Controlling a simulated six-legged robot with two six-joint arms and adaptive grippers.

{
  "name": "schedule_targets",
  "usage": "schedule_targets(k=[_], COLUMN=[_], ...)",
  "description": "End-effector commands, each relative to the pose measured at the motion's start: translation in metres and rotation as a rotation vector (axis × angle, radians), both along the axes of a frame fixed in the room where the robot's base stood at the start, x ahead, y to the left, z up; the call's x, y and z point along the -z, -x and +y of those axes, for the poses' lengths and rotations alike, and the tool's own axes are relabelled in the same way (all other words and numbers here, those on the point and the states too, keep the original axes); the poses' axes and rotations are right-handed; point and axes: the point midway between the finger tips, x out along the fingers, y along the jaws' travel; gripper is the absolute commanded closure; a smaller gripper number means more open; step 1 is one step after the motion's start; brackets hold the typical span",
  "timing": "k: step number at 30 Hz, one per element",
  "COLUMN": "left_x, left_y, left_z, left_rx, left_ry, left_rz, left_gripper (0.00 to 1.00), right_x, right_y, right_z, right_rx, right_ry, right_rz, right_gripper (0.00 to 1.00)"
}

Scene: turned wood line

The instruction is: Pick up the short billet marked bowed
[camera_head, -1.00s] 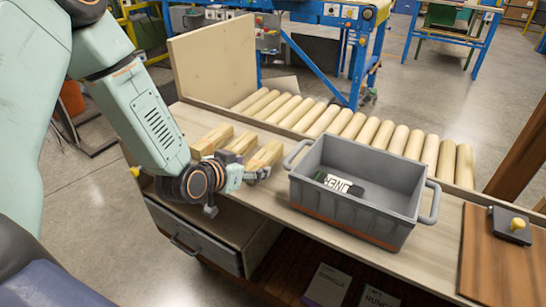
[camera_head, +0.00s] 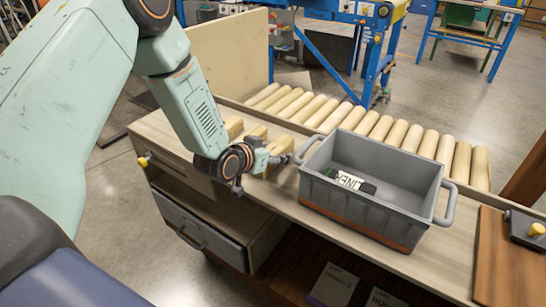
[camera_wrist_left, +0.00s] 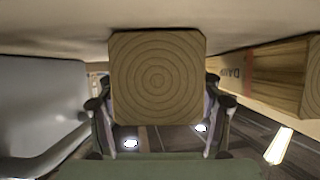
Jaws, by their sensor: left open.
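Several pale wooden billets lie side by side on the bench at the left in the head view, partly hidden by my left arm. The billet nearest the crate (camera_head: 281,145) is at my left gripper (camera_head: 278,160). In the left wrist view a billet's square end with ring grain (camera_wrist_left: 157,78) faces the camera, between the fingers of my open left gripper (camera_wrist_left: 158,125). No mark shows on that end. Another billet (camera_wrist_left: 275,72) at the right of that view carries dark lettering that I cannot read surely. My right gripper is not in view.
A grey crate (camera_head: 365,210) with side handles and a labelled dark item (camera_head: 350,181) inside stands right of the gripper, its left handle close to the fingers. Wooden rollers (camera_head: 345,117) run behind. A tan upright panel (camera_head: 228,60) stands at the back left.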

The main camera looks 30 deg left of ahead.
Motion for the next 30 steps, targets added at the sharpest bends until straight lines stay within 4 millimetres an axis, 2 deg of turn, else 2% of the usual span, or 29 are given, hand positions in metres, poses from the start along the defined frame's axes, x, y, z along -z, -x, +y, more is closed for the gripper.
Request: schedule_targets(k=[6,27,30], left_x=[-0.0002,-0.0003,-0.0009], left_y=[-0.0019,-0.0016,-0.0019], left_z=[-0.0011,-0.0007,-0.0006], left_rx=[0.000,0.000,0.000], left_ry=[-0.001,0.000,0.000], left_rz=[0.000,0.000,-0.002], left_gripper=[0.34,0.93,0.99], right_x=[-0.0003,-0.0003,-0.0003], right_y=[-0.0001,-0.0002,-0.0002], right_z=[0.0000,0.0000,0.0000], right_rx=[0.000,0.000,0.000], right_ry=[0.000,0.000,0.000], right_rz=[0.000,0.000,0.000], right_gripper=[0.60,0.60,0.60])
